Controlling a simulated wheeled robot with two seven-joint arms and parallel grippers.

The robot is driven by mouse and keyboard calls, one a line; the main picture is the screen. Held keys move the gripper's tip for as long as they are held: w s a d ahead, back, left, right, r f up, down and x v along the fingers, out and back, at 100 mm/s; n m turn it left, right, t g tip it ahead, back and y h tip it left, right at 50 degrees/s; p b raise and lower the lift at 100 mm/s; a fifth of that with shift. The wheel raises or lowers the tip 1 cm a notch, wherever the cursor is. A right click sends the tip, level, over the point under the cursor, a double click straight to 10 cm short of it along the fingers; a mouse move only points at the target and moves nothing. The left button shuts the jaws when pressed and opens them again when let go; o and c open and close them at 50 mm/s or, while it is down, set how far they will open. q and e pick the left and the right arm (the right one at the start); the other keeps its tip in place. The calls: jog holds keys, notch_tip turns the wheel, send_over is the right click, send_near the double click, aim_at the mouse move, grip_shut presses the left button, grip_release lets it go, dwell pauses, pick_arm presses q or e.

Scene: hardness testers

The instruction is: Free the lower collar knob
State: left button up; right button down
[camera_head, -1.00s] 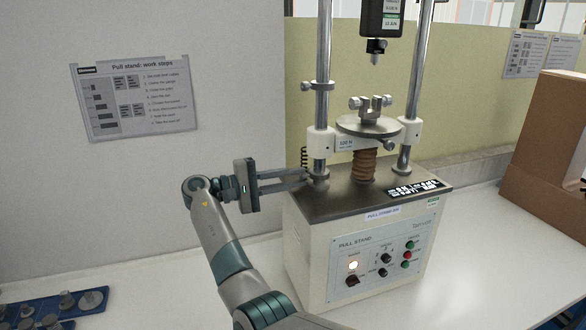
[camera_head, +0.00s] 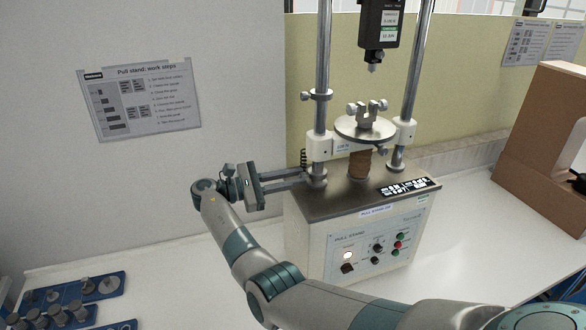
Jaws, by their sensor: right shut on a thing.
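The pull stand (camera_head: 350,240) is on the bench, with two steel columns. The lower collar (camera_head: 317,175) is at the foot of the left column, just above the dark top plate. My right gripper (camera_head: 307,180) reaches in from the left with level fingers. It is shut on the collar's small knob, which the fingertips mostly hide. An upper collar (camera_head: 316,96) with its own side knob sits higher on the same column. The white crosshead (camera_head: 319,146) carrying a round plate (camera_head: 365,128) lies between the collars. My left gripper is out of view.
A coil spring (camera_head: 303,158) stands close behind the fingers. A force gauge (camera_head: 380,25) hangs above the plate, over a brown bellows (camera_head: 360,163).

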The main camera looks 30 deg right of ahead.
jog(key=shift+n+p, duration=0.6)
jog(key=shift+n, duration=0.2)
jog(key=c, duration=1.7)
grip_release()
jog(key=shift+o, duration=0.2)
jog(key=shift+a, duration=0.15)
